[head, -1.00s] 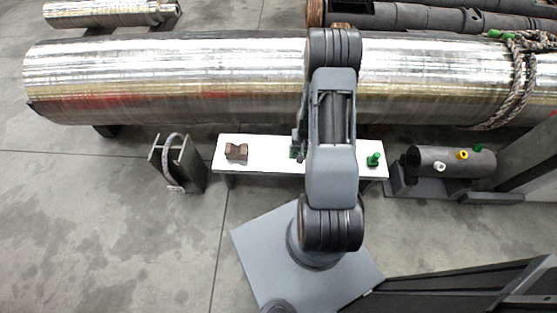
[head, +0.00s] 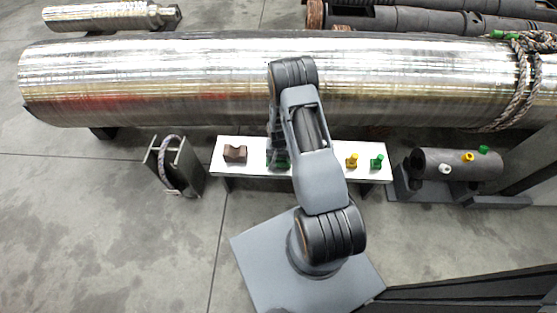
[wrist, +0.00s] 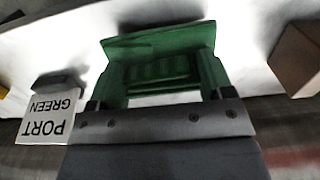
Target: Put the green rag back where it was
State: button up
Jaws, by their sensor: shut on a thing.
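My gripper (wrist: 158,105) is shut on a green piece, the green rag (wrist: 160,42), which looks boxy and folded between the fingers. In the head view the green rag (head: 283,161) shows only partly at the white bench (head: 325,175), under my arm. The gripper itself is mostly hidden there by my wrist. In the wrist view the rag is over the white bench top, between a brown block and a label. I cannot tell whether it touches the bench.
The brown notched block (head: 235,153) is left of the rag. A label reading PORT GREEN (wrist: 48,117), a yellow plug (head: 351,160) and a green plug (head: 376,162) are on its other side. The large shiny barrel (head: 180,85) lies behind the bench. A green patch (head: 502,34) is by the rope.

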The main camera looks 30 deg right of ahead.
jog(key=shift+f, duration=0.7)
jog(key=shift+f, duration=0.1)
jog(key=shift+f+b, duration=0.15)
jog(key=shift+b, duration=0.15)
jog(key=o, duration=0.9)
notch_tip(320, 180, up, 12)
jog(key=p, duration=0.4)
notch_tip(320, 180, up, 12)
jog(key=a+n, duration=0.2)
jog(key=a, duration=0.1)
jog(key=s+a+r+n+t, duration=0.1)
jog(key=s+a+r, duration=0.1)
jog(key=s+r, duration=0.3)
jog(key=s+a+r+n+t, duration=0.1)
jog(key=s+a+r, duration=0.1)
jog(key=s+r, duration=0.3)
jog(key=s+a+r+n, duration=0.2)
jog(key=s+r, duration=0.3)
jog(key=r, duration=0.4)
jog(key=shift+s+r+t, duration=0.25)
jog(key=shift+s+t, duration=0.05)
jog(key=shift+t, duration=0.1)
